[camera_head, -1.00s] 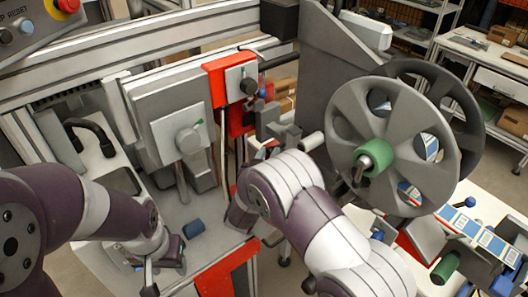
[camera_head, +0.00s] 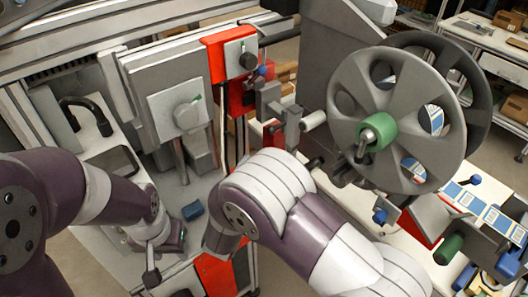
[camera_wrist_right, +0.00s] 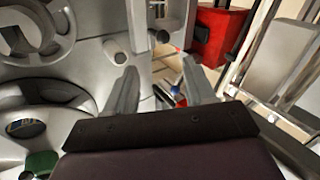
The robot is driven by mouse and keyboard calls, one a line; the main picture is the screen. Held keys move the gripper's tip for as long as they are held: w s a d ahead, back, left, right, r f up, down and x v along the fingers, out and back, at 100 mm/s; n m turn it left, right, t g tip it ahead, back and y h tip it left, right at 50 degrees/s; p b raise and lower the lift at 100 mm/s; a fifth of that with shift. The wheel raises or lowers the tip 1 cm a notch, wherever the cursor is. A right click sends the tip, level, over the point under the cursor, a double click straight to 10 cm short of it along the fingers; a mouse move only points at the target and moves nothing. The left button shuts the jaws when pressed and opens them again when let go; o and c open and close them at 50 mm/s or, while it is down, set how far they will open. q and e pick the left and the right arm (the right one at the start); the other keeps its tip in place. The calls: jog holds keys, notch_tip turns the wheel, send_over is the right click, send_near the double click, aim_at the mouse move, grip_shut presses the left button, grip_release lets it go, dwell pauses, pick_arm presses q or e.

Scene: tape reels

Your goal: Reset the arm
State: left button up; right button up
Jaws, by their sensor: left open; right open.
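My left arm enters from the left in the head view. Its gripper (camera_head: 164,262) is open, pointing down by the front of the grey machine bench, with nothing seen between the fingers. My right arm (camera_head: 265,195) crosses the lower middle of the head view, bent, and hides its own gripper there. In the right wrist view my right gripper (camera_wrist_right: 158,88) is open and empty, its two grey fingers apart. The large grey spoked reel (camera_head: 390,120) with a green hub is mounted right of my right arm. It also shows at the left of the right wrist view (camera_wrist_right: 62,75).
A red bracket (camera_head: 222,60) with a switch box and a grey panel with a knob (camera_head: 180,108) stand behind my arms. A small blue cylinder (camera_head: 192,210) lies on the bench. A labelled tape strip (camera_head: 482,208) runs at the right. Shelves stand at the back right.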

jog(key=shift+s+a, duration=0.2)
jog(key=shift+s, duration=0.5)
